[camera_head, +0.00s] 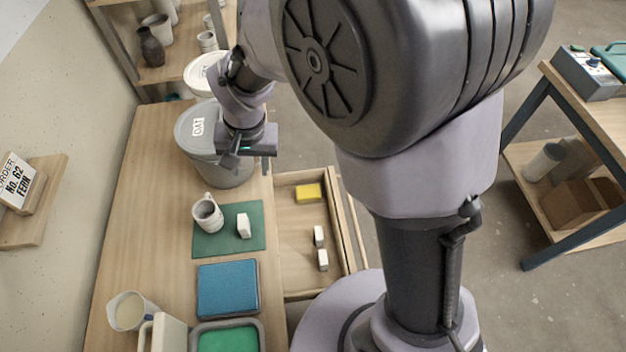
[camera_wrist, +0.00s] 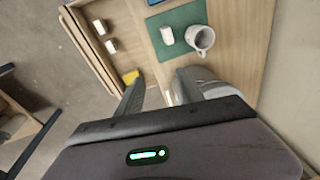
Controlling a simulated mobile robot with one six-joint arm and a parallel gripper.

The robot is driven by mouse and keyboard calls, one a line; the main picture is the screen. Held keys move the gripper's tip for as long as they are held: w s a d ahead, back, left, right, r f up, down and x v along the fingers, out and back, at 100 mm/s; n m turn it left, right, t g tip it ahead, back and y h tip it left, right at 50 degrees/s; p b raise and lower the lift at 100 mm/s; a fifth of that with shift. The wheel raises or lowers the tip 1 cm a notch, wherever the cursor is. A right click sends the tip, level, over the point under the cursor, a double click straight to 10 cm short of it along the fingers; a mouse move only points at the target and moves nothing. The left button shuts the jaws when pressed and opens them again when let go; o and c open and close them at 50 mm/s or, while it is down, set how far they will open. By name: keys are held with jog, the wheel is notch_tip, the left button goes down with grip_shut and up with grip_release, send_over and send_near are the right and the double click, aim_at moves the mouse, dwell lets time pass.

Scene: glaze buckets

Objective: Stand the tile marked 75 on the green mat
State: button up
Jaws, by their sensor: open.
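The green mat (camera_head: 228,246) lies on the bench, with a small white tile (camera_head: 244,226) standing on its right part beside a grey mug (camera_head: 207,214). In the wrist view the mat (camera_wrist: 184,18), tile (camera_wrist: 167,36) and mug (camera_wrist: 201,39) show at the top. Two more small white tiles, (camera_head: 319,236) and (camera_head: 323,260), stand in the open drawer (camera_head: 290,262). No number is readable on any tile, so I cannot tell which is 75. My gripper (camera_head: 250,155) is open, high beside the lidded grey bucket (camera_head: 215,155), away from the tiles.
A yellow sponge (camera_head: 308,193) lies at the drawer's far end. A blue pad (camera_head: 227,288), a green-filled tray (camera_head: 228,338) and a cup (camera_head: 130,311) are nearer on the bench. Shelves stand behind.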

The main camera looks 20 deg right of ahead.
jog(key=s+d+r+t, duration=0.2)
jog(key=s+d+r, duration=0.3)
jog(key=s+r, duration=0.2)
jog(key=s+d+r+m+t+y, duration=0.1)
jog(key=s+d+r+t, duration=0.1)
jog(key=s+d+r, duration=0.3)
jog(key=s+r, duration=0.3)
jog(key=s, duration=0.2)
jog(key=shift+s+d+m, duration=0.25)
jog(key=shift+s+m, duration=0.05)
jog(key=shift+s, duration=0.1)
jog(key=shift+r, duration=0.1)
